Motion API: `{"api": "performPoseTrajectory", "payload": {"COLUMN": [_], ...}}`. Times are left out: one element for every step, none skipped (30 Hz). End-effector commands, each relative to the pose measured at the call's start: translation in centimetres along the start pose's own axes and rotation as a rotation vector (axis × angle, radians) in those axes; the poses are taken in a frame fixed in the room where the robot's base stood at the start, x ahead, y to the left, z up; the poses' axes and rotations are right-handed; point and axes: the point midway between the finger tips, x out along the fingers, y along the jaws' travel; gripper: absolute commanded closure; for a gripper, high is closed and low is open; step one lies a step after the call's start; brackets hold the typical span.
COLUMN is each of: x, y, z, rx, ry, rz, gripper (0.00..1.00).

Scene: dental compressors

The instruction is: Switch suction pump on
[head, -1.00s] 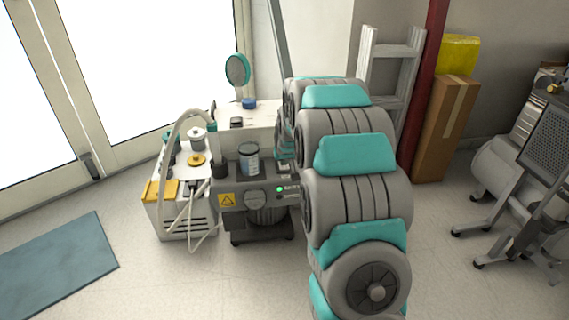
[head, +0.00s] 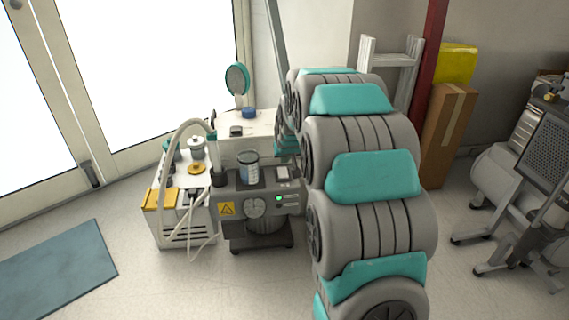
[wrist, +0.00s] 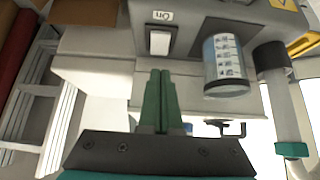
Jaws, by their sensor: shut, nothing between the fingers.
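The suction pump (head: 232,203) is a dark grey unit with a dial, a yellow warning label, a lit green light (head: 279,198) and a clear jar (head: 249,168) on top. Its white rocker switch (head: 283,172) is on the top at the right; the wrist view shows the switch (wrist: 160,42) beside a label reading "On", seen upside down. My gripper (wrist: 161,72) is shut and empty, its green fingertips just short of the switch in the wrist picture, with no clear contact. In the head view my arm hides much of the gripper.
A white unit (head: 172,235) with a pale hose stands left of the pump. A white cabinet with a round teal mirror (head: 237,79) is behind. A white ladder (head: 385,70), a cardboard box (head: 448,130) and grey compressor equipment (head: 505,185) are to the right. The left floor has a blue mat (head: 55,265).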

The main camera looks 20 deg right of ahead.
Motion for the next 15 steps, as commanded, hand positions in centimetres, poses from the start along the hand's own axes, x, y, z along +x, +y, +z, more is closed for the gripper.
{"api": "performPoseTrajectory", "payload": {"x": [-0.9,-1.3,-1.9,-2.3,-2.8,-3.4,-3.9,-4.2,-4.7,-5.0,-5.3,-5.7,-6.0,-6.2,-6.5], "y": [0.0,0.0,0.0,0.0,0.0,0.0,0.0,0.0,0.0,0.0,0.0,0.0,0.0,0.0,0.0], "z": [0.2,0.4,0.6,0.7,0.7,0.8,0.9,1.0,1.2,1.2,1.3,1.4,1.5,1.6,1.6], "rx": [0.0,0.0,0.0,0.0,0.0,0.0,0.0,0.0,0.0,0.0,0.0,0.0,0.0,0.0,0.0], "ry": [0.001,-0.001,-0.002,-0.002,0.0,0.001,0.001,0.001,0.0,-0.001,-0.001,-0.001,-0.001,-0.001,-0.001], "rz": [0.0,0.0,0.0,0.0,0.0,0.0,0.0,0.0,0.0,0.0,0.0,0.0,0.0,0.0,0.0], "gripper": [1.0,1.0,1.0,1.0,1.0,1.0,1.0,1.0,1.0,1.0,1.0,1.0,1.0,1.0,1.0]}}
